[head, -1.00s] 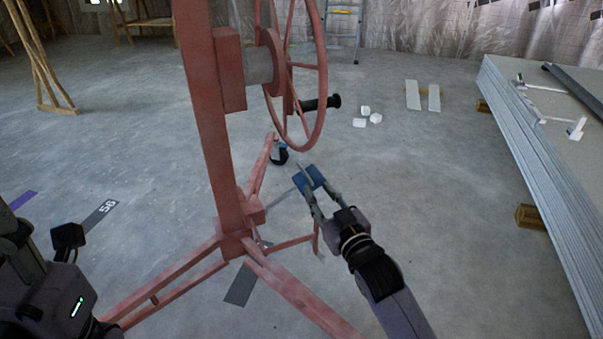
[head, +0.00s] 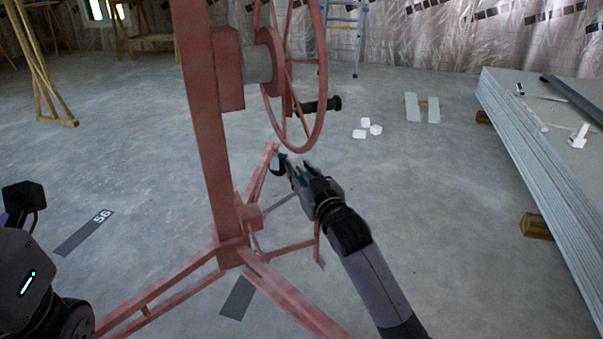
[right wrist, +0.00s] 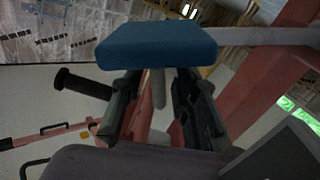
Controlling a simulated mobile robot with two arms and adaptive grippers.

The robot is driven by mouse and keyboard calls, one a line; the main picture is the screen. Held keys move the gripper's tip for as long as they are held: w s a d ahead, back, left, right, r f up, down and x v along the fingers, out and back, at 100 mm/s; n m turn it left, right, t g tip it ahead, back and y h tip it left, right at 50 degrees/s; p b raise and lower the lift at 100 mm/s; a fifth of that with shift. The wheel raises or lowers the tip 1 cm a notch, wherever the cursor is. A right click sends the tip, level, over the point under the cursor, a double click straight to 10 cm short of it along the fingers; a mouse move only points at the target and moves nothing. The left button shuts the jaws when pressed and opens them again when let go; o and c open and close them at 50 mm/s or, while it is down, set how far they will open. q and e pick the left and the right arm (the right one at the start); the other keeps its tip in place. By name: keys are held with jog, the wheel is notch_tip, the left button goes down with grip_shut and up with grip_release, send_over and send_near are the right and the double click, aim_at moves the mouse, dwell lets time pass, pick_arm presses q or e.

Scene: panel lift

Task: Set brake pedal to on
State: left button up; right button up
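The brake pedal shows in the right wrist view as a blue pad (right wrist: 155,45) on a grey bar (right wrist: 265,36). In the head view my right gripper (head: 290,168) covers most of the pad, below the wheel of the red panel lift (head: 208,120). My right gripper's two fingers also show in the right wrist view (right wrist: 158,100). They are spread apart, with their tips close to the pad; whether they touch it I cannot tell. Part of my left arm shows at the lower left of the head view, but its fingers do not.
The lift's red legs (head: 290,300) spread over the floor in front. The red wheel (head: 322,75) with its black handle (head: 320,105) hangs just above my right gripper. A stack of panels (head: 525,135) stands at the right. The floor between is mostly clear.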

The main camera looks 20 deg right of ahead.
jog(key=shift+c, duration=0.3)
grip_shut()
dwell(0.5)
